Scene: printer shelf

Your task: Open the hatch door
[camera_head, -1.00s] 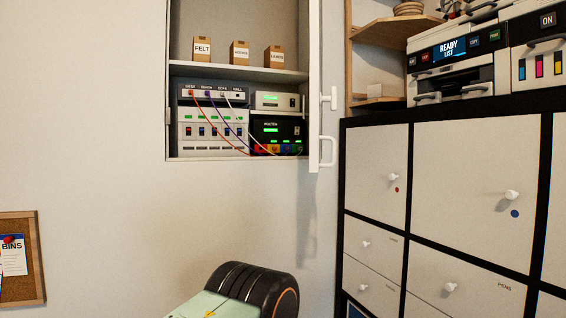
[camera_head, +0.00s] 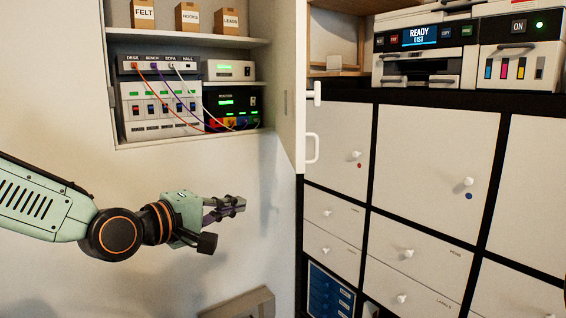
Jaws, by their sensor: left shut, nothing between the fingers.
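The hatch door (camera_head: 290,80) is a white panel hinged on the right side of a wall recess (camera_head: 190,142). It stands open, swung out from the wall, with a white handle (camera_head: 312,148) near its lower free edge. My left gripper (camera_head: 238,205) is shut and empty. It is below the recess, to the left of and lower than the door's handle, apart from the door. My right gripper is not in view.
The recess holds boxes (camera_head: 187,17) on a shelf and panels with cables (camera_head: 160,95). A black-framed cabinet (camera_head: 435,150) with white doors and drawers stands close on the right, with a printer (camera_head: 420,50) on top. The wall below the recess is mostly clear.

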